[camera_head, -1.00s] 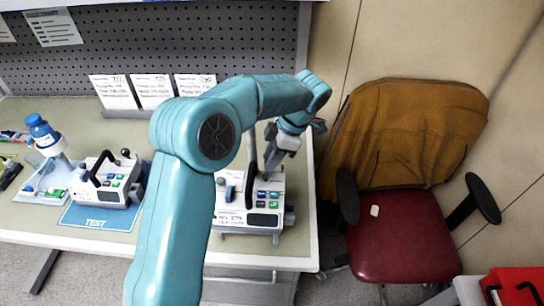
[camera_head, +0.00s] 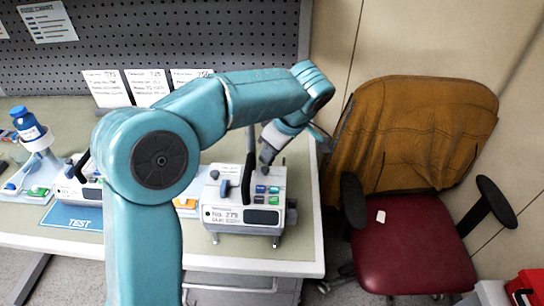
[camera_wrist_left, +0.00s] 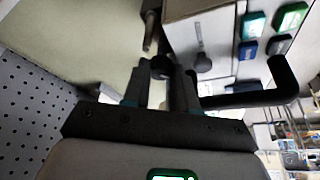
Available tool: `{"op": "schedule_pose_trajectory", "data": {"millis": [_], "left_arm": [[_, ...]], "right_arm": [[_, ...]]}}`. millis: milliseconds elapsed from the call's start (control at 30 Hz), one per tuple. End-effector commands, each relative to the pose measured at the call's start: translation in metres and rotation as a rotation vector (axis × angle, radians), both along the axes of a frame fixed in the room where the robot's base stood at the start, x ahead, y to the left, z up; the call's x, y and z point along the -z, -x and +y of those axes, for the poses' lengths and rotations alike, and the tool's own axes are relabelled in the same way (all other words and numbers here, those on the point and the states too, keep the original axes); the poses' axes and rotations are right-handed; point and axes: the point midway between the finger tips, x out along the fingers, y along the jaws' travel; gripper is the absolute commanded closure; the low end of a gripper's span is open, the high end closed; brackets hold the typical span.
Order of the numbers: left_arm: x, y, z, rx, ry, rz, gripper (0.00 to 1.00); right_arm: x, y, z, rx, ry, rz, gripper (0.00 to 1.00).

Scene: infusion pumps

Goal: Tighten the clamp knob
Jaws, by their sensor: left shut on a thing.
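The pump (camera_head: 215,205) with a black handle, blue lever and colored buttons stands near the bench's right front edge. A grey pole (camera_head: 250,140) rises behind it. My left gripper (camera_head: 266,160) reaches down at the pump's back right; its fingertips are hard to see there. In the left wrist view, my left gripper (camera_wrist_left: 160,78) has its two fingers on either side of a small dark knob (camera_wrist_left: 160,66), shut on it. This looks like the clamp knob. My right gripper is out of view.
A second pump (camera_head: 68,188) on a blue TEST mat (camera_head: 75,217) is partly hidden by my arm. A blue-capped bottle (camera_head: 27,125) stands in a holder at left. A pegboard (camera_head: 200,40) backs the bench. A red chair (camera_head: 410,255) stands to the right.

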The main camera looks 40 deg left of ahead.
Motion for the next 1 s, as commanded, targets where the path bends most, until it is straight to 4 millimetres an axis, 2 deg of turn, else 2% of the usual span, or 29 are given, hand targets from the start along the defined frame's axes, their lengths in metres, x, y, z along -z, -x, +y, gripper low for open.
{"op": "schedule_pose_trajectory", "data": {"millis": [100, 367, 900, 933, 967, 1000], "left_arm": [[0.002, 0.001, 0.0, 0.064, 0.0, -0.001, 1.0], [0.0, 0.001, 0.0, 0.152, 0.0, -0.002, 1.0], [-0.001, 0.001, 0.0, 0.175, 0.0, -0.002, 1.0], [-0.001, 0.001, 0.0, 0.175, 0.0, -0.002, 0.67], [-0.001, 0.001, 0.0, 0.174, 0.0, -0.002, 0.62], [-0.001, 0.001, 0.0, 0.174, 0.0, -0.002, 0.62]], "right_arm": [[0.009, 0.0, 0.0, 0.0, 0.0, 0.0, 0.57], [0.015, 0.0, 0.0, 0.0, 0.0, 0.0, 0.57], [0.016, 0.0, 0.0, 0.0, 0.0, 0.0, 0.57], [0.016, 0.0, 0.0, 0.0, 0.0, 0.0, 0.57], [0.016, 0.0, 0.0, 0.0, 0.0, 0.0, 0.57], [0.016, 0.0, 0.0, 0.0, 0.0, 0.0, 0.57]]}}
